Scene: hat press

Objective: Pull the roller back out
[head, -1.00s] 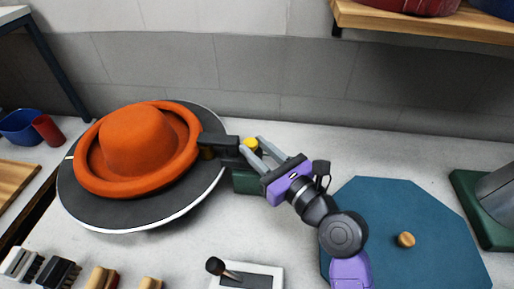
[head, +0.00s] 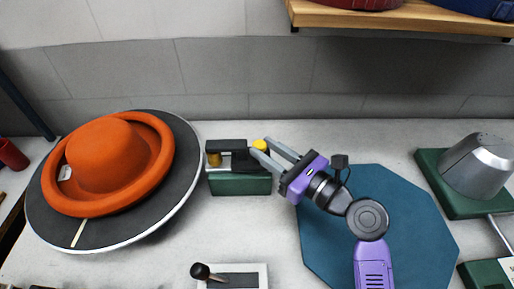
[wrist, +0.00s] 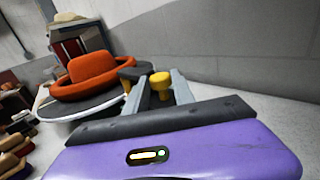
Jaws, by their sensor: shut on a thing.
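An orange hat (head: 104,155) with an upturned brim lies on a dark round turntable (head: 183,180) with a white rim. It also shows in the wrist view (wrist: 95,72). A brass-coloured roller (head: 214,159) sits at the left end of a black slide (head: 226,146) on a green base (head: 240,184). The roller is just right of the turntable's edge, clear of the hat's brim. My gripper (head: 259,150) is shut on the yellow knob (head: 260,144) at the slide's right end. In the wrist view the knob (wrist: 160,79) shows between the fingers.
A black-knobbed lever (head: 201,271) on a pale plate stands at the front. A blue octagonal mat (head: 420,235) lies under my arm. A grey metal form (head: 478,165) on a green base is at the right. A wooden shelf (head: 400,17) hangs above.

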